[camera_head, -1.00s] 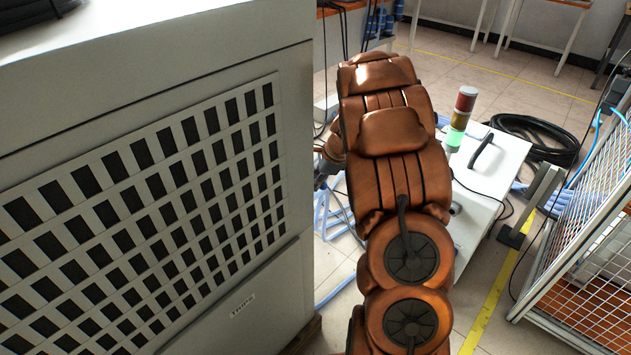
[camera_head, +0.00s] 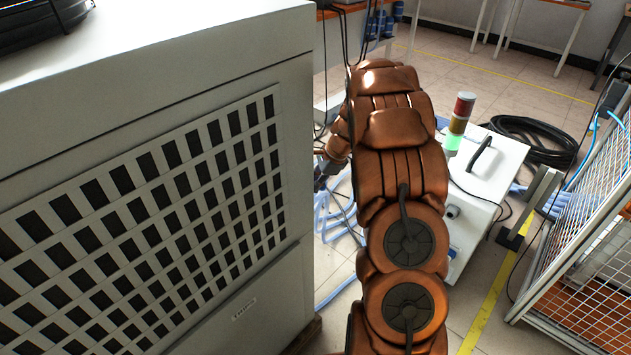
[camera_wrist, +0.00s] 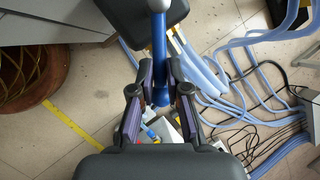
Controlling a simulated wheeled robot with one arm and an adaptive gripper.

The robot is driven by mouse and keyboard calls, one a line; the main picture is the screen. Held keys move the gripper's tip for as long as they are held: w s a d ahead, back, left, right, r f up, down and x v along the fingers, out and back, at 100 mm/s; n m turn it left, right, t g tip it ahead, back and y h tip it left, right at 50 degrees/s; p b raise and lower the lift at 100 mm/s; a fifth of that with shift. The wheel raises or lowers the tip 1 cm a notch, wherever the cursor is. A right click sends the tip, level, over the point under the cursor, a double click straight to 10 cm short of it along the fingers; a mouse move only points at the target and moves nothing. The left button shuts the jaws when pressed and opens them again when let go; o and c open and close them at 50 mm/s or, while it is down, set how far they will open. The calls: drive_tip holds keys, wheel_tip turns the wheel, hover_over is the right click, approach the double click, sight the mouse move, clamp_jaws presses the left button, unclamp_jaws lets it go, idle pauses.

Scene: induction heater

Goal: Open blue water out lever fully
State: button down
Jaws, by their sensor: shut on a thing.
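The blue lever (camera_wrist: 159,45) stands upright in the middle of the wrist view, with a pale grey top end. My gripper (camera_wrist: 161,82) has its two dark fingers on either side of the lever's lower part and is shut on it. The exact contact is partly hidden by the finger pads. In the head view, a dark bit of my gripper (camera_head: 325,172) shows at the cabinet's right edge. The lever is hidden there behind the cabinet and my arm.
A large grey cabinet (camera_head: 150,75) with a vent grille fills the left. A white box (camera_head: 490,180) with a signal light (camera_head: 458,122) stands right of my arm. A wire cage (camera_head: 580,240) is at far right. Blue hoses (camera_wrist: 205,75) and cables lie around the lever.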

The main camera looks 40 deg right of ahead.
drive_tip(key=shift+w+d+n+g+y+p, duration=0.1)
drive_tip(key=shift+w+n+g+y+p, duration=0.1)
drive_tip(key=shift+w+n+g+p, duration=0.7)
drive_tip(key=shift+w+d+n+t+y+p, duration=0.15)
drive_tip(key=shift+w+n, duration=0.35)
drive_tip(key=shift+n, duration=0.85)
drive_tip(key=shift+w+n+g+y+p, duration=0.25)
drive_tip(key=shift+w+n+g+p, duration=0.4)
drive_tip(key=shift+n, duration=0.5)
drive_tip(key=shift+w, duration=0.1)
drive_tip(key=c, duration=1.2)
unclamp_jaws()
drive_tip(key=shift+o, duration=0.2)
drive_tip(key=shift+r, duration=0.1)
drive_tip(key=v, duration=1.1)
drive_tip(key=shift+d+r, duration=0.2)
drive_tip(key=shift+r, duration=0.15)
